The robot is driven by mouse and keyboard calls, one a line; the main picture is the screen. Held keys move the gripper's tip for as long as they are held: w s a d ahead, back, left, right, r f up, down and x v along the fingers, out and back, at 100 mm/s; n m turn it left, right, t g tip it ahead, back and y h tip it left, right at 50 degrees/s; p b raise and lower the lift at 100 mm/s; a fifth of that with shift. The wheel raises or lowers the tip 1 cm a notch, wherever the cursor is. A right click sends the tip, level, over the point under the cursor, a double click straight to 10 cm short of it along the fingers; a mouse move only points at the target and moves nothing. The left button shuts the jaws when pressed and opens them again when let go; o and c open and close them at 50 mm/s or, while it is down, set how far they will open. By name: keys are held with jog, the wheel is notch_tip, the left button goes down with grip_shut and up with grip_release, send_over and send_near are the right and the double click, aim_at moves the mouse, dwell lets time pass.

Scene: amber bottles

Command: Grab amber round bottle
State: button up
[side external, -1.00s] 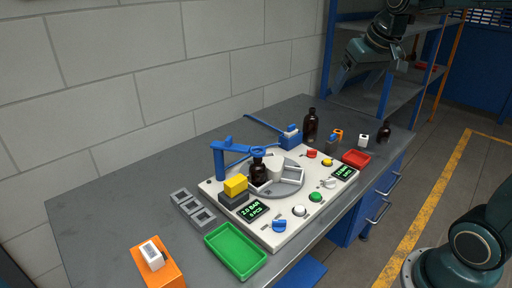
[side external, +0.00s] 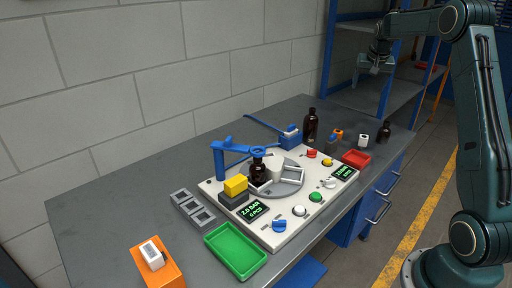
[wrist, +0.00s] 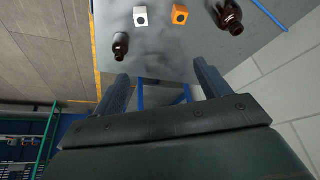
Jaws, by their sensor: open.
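A small dark amber bottle with a round body (side external: 384,132) stands at the far right end of the grey bench; it also shows in the wrist view (wrist: 120,46). A taller amber bottle (side external: 310,126) stands at the back of the bench, and in the wrist view it is at the top right (wrist: 230,18). A third dark bottle (side external: 258,169) sits in the round turntable of the white station. My gripper (side external: 373,70) is open and empty, high above the bench's far end. In the wrist view its two fingers (wrist: 163,82) are spread apart, below the bottles in the picture.
A white cube (side external: 363,140) and an orange cube (side external: 338,134) stand between the two far bottles. A red tray (side external: 356,158) lies nearer, beside the white station (side external: 235,218). A blue-post shelf (side external: 345,85) stands behind the bench. A green tray (side external: 236,250) lies in front.

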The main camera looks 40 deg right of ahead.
aim_at(387, 123)
jog(key=s+d+f+m+g, duration=0.1)
jog(key=s+d+f+m, duration=0.15)
jog(key=d+f, duration=0.35)
jog(key=s+d+f+m, duration=0.1)
jog(key=s+d+f, duration=0.3)
jog(key=d, duration=0.5)
jog(key=shift+n, duration=0.25)
jog(key=shift+w+x, duration=0.15)
jog(key=shift+x, duration=2.15)
jog(key=shift+w+x, duration=0.2)
jog(key=shift+x, duration=2.15)
jog(key=shift+a, duration=0.15)
jog(key=shift+x, duration=2.6)
jog(key=shift+s, duration=0.1)
jog(key=shift+r, duration=0.1)
jog(key=c, duration=1.1)
jog(key=shift+r, duration=5)
